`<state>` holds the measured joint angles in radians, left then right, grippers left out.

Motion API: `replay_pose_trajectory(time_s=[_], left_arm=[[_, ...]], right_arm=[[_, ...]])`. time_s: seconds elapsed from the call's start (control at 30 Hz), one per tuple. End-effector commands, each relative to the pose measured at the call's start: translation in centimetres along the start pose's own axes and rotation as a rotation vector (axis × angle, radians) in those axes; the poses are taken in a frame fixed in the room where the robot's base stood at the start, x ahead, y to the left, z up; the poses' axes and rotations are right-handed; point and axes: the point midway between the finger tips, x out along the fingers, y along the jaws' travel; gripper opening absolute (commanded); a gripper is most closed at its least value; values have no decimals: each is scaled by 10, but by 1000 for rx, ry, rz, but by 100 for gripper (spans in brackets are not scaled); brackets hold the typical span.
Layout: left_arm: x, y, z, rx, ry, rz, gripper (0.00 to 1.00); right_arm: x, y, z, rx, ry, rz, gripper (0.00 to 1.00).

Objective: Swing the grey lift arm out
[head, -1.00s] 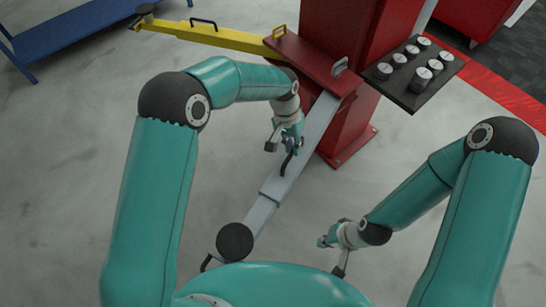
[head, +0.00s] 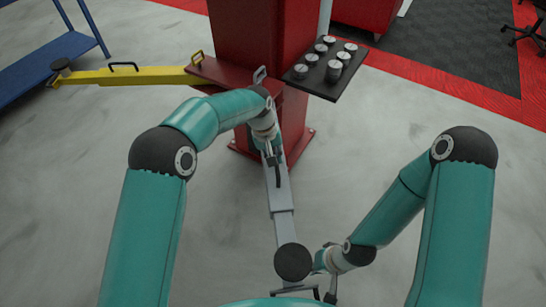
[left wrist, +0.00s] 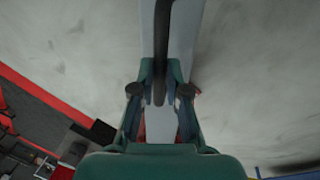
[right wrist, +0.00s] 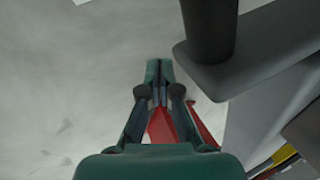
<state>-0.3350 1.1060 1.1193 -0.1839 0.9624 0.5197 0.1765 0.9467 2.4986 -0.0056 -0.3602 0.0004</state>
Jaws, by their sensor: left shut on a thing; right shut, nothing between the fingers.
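The grey lift arm (head: 281,190) runs from the red post towards me and ends in a round black pad (head: 293,262). A black handle (head: 278,174) stands on it. My left gripper (head: 272,158) is at this handle. In the left wrist view, its fingers (left wrist: 160,85) are shut around the dark handle bar (left wrist: 162,40), above the arm's grey surface (left wrist: 184,35). My right gripper (head: 318,262) is just right of the pad. The right wrist view shows its fingers (right wrist: 160,75) shut and empty, beside a grey plate with a dark cylinder (right wrist: 208,30).
The red post (head: 262,50) also carries a yellow arm (head: 145,76) pointing left. A black tray (head: 325,70) of round metal pieces is at the post's right. A blue bench (head: 50,45) stands far left. Grey floor is clear on both sides of the grey arm.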

Motion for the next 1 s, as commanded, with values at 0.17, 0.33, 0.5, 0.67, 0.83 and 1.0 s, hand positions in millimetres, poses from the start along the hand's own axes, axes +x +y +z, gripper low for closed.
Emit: replay_pose_trajectory(time_s=[0.17,0.33,0.5,0.67,0.83,1.0], left_arm=[[-2,0,-2,-1,9,3,0],[-2,-1,-2,-2,9,3,26],[-1,-2,-2,-2,5,2,39],[-1,-2,-1,-2,4,1,39],[-7,-2,-2,-2,5,2,39],[-30,-1,-2,-3,7,3,39]], right_arm=[[0,0,0,0,0,0,0],[0,0,0,0,0,0,0],[0,0,0,0,0,0,0],[0,0,0,0,0,0,0],[-1,0,0,0,0,0,0],[-1,0,0,0,0,0,0]])
